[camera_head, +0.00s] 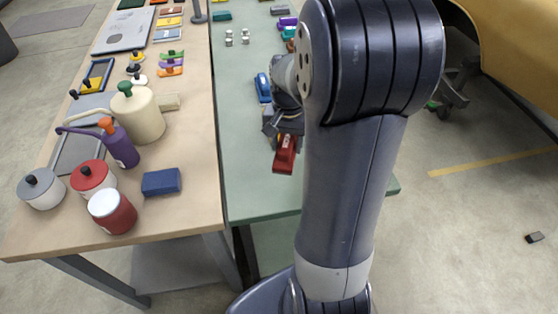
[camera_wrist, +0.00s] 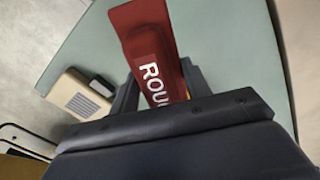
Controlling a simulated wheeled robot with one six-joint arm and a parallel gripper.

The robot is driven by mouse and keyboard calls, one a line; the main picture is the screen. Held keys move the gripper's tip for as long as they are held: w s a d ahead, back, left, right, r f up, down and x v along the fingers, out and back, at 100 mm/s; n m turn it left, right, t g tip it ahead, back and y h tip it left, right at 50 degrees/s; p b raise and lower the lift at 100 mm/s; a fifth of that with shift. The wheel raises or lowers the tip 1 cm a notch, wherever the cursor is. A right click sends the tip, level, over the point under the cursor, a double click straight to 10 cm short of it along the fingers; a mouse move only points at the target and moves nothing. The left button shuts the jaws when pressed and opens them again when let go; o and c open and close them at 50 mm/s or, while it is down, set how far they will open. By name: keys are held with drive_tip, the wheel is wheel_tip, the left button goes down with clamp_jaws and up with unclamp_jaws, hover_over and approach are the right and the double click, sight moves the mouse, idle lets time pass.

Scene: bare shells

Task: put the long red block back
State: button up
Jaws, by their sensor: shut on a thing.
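The long red block (camera_head: 284,158) is held in my gripper (camera_head: 281,138) over the near part of the green table (camera_head: 255,196). In the wrist view the red block (camera_wrist: 150,45) points away from my gripper (camera_wrist: 155,95), with white lettering starting "ROU" on its face. The two dark fingers are shut on its sides. The block's lower end is hidden behind the gripper body. I cannot tell how far it is above the table.
A blue block (camera_head: 161,182), a red and white can (camera_head: 112,211), a purple oil can (camera_head: 119,147) and a cream bottle (camera_head: 138,112) stand on the wooden table. A blue object (camera_head: 263,87) lies on the green table. A beige box (camera_wrist: 78,96) shows in the wrist view.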

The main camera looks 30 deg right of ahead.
wheel_tip(320, 180, down, 9)
drive_tip(key=shift+f, duration=0.1)
idle(0.3)
drive_tip(key=shift+f, duration=0.15)
drive_tip(key=o, duration=0.9)
wheel_tip(320, 180, up, 12)
drive_tip(key=shift+r, duration=0.2)
